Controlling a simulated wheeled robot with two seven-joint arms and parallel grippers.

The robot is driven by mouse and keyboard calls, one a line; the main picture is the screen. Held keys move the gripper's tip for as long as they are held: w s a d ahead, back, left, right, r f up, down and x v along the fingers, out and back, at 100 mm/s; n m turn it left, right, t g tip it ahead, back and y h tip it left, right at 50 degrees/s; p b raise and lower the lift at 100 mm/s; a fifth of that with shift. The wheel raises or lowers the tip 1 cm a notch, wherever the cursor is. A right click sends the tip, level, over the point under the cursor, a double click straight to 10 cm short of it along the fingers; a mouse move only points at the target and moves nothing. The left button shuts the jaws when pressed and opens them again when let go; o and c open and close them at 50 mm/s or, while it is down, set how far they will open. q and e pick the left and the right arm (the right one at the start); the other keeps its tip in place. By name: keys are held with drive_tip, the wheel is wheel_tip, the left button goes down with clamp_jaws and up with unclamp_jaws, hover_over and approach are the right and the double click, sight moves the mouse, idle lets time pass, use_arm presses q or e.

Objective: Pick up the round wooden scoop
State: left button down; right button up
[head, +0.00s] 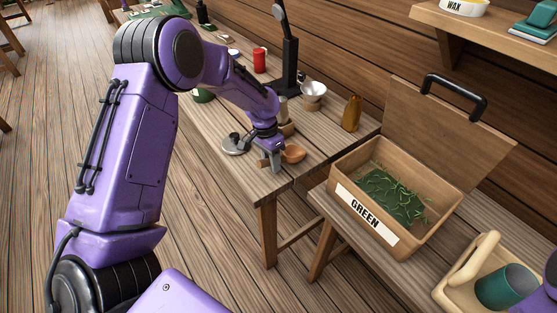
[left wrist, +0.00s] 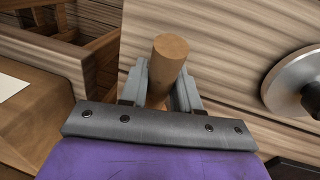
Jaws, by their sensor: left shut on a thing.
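The round wooden scoop (head: 294,154) is at the near end of the long wooden table in the head view. Its orange-brown bowl shows just right of my left gripper (head: 274,160). In the left wrist view, its round wooden handle (left wrist: 168,62) stands between the two grey fingers of the left gripper (left wrist: 160,88), which are shut on it. The bowl does not show in that view. I cannot tell whether the scoop touches the tabletop. My right gripper is not in view; only a bit of purple arm shows at the lower right edge.
A grey metal disc (head: 235,144) lies left of the gripper. The open GREEN box (head: 366,219) is to the right, with a tray (head: 459,285) holding a teal cup (head: 503,286) beyond.

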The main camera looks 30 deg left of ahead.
use_arm(q)
drive_tip(key=shift+w+r, duration=0.15)
drive_tip(key=shift+r, duration=0.3)
drive_tip(key=shift+r+b, duration=0.65)
drive_tip(key=shift+r, duration=0.05)
drive_tip(key=s+d+r, duration=0.3)
drive_tip(key=s+r, duration=0.2)
drive_tip(key=s, duration=0.1)
drive_tip(key=s+d+r, duration=0.3)
drive_tip(key=s+r, duration=0.2)
drive_tip(key=s, duration=0.1)
drive_tip(key=shift+s+d+r, duration=0.25)
drive_tip(key=shift+s, duration=0.1)
